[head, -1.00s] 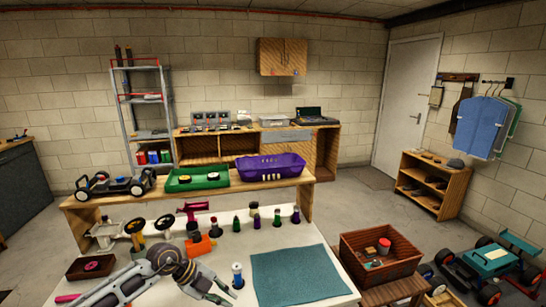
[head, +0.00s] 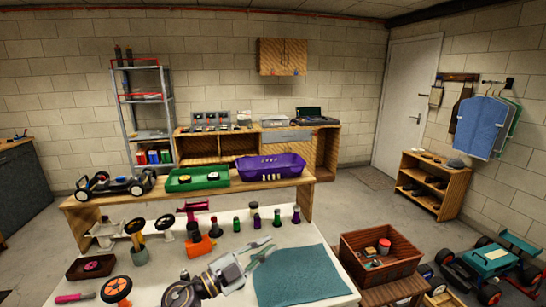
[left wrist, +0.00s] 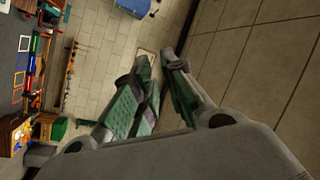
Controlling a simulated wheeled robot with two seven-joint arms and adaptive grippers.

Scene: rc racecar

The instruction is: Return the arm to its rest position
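My left gripper (head: 262,253) is raised over the white workbench, above the back left part of the teal mat (head: 300,279). Its arm comes in from the bottom edge of the head view. In the left wrist view the two green-padded fingers of this gripper (left wrist: 158,72) stand apart with a gap between them. Nothing is held between them. My right gripper is in neither view.
An orange wheel (head: 116,290) and a pink-handled tool (head: 75,298) lie at the bench's front left. Several small bottles and stands line the back. A purple basket (head: 270,168) and green tray (head: 197,180) sit on the raised shelf. A brown crate (head: 379,257) stands right.

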